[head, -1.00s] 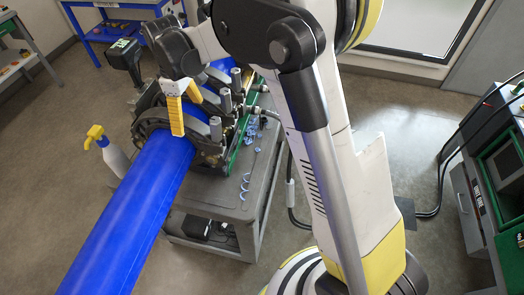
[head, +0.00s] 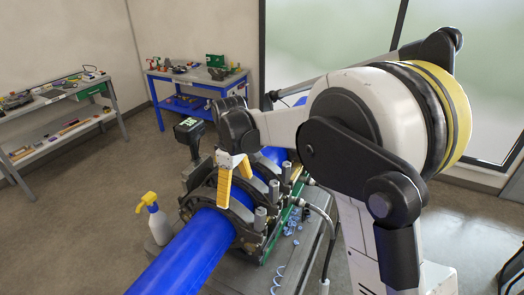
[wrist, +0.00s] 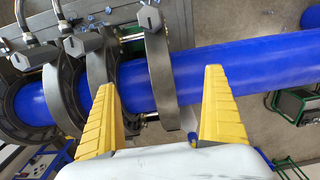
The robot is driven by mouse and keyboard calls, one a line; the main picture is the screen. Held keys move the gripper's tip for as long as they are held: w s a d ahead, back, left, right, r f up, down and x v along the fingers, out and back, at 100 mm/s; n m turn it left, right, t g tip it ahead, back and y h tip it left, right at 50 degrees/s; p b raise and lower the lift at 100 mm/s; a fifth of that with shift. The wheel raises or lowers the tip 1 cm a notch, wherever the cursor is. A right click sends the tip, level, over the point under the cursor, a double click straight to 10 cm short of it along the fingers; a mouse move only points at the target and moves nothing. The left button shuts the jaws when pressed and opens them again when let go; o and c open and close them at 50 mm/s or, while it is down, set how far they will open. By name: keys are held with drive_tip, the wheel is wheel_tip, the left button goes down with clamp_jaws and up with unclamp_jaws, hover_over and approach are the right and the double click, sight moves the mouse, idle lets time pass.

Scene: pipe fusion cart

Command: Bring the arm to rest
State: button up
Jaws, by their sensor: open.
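My gripper (head: 236,182) has yellow fingers and hangs just above the blue pipe (head: 188,255) near the clamp machine. In the wrist view the two fingers (wrist: 163,105) stand wide apart with nothing between their tips, and the blue pipe (wrist: 260,62) runs behind them. The dark ring clamps (head: 203,197) of the fusion machine close around the pipe. My arm reaches over from the right, bent at the elbow. I cannot tell the exact gap between fingertips and pipe.
A spray bottle with a yellow head (head: 155,220) stands left of the pipe on the grey cart (head: 300,270). Blue shavings (head: 292,222) lie on the cart. A blue workbench (head: 195,85) and a grey shelf bench (head: 55,120) stand behind. The floor between is clear.

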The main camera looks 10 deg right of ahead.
drive_tip(key=s+d+m+t+b, duration=0.1)
drive_tip(key=s+d+b, duration=0.2)
drive_tip(key=b, duration=0.1)
drive_tip(key=s+d+m+t+b, duration=0.1)
drive_tip(key=s+d+m+b, duration=0.1)
drive_tip(key=s+d+b, duration=0.1)
drive_tip(key=shift+s+d+f+b, duration=0.1)
drive_tip(key=shift+s+d+b, duration=0.3)
drive_tip(key=shift+s+b, duration=0.2)
drive_tip(key=s+d+f+m+t+b, duration=0.2)
drive_tip(key=s+d+f+m+b, duration=0.2)
drive_tip(key=s+f+b, duration=0.2)
drive_tip(key=s+d+f+m+t+b, duration=0.3)
drive_tip(key=s+d+f+b, duration=0.2)
drive_tip(key=s, duration=0.6)
wheel_tip(320, 180, down, 2)
drive_tip(key=shift+d+m+b, duration=0.15)
drive_tip(key=shift+m+b, duration=0.25)
drive_tip(key=shift+b, duration=0.65)
drive_tip(key=shift+s, duration=0.1)
